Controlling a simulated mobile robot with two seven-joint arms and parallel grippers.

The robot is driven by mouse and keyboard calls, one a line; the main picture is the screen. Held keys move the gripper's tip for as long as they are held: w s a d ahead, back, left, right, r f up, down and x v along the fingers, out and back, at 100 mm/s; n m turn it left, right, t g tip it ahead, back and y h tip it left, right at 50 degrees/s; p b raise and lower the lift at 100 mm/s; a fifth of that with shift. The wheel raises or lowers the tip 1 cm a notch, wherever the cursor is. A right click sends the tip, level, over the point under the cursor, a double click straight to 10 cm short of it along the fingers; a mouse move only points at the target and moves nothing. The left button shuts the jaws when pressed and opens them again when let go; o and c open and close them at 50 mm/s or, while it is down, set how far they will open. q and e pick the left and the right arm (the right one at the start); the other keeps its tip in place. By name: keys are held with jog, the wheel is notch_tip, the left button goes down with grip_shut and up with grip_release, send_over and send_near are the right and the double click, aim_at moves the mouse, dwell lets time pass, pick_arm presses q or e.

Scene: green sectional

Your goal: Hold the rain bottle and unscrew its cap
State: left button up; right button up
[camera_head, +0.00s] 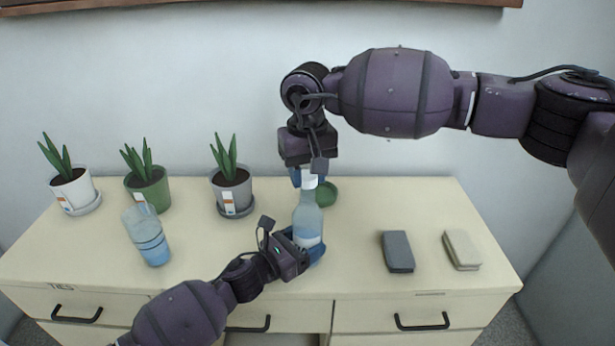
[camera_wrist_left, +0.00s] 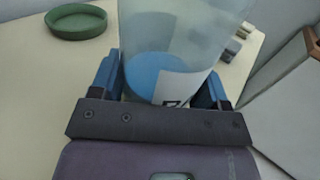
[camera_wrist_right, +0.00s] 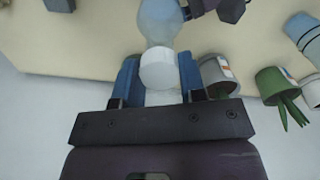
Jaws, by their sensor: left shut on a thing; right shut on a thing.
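The rain bottle (camera_head: 307,218) stands upright near the front middle of the cream dresser top, clear with a blue lower part. Its white cap (camera_head: 309,182) is on top. My left gripper (camera_head: 311,247) comes from the front left and is shut on the lower body of the bottle, which also fills the left wrist view (camera_wrist_left: 185,40). My right gripper (camera_head: 309,177) reaches down from above and is shut on the cap. In the right wrist view the white cap (camera_wrist_right: 158,70) sits between the blue fingers. Whether cap and neck are apart is hard to tell.
White (camera_head: 75,190), green (camera_head: 149,190) and grey (camera_head: 232,190) plant pots line the back. A green dish (camera_head: 327,194) lies behind the bottle. A dark block (camera_head: 397,252) and a beige block (camera_head: 461,251) lie at right.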

aim_at(308, 175)
jog(key=shift+r, duration=1.5)
pick_arm(q)
jog(key=o, duration=1.8)
jog(key=shift+s+a, duration=0.1)
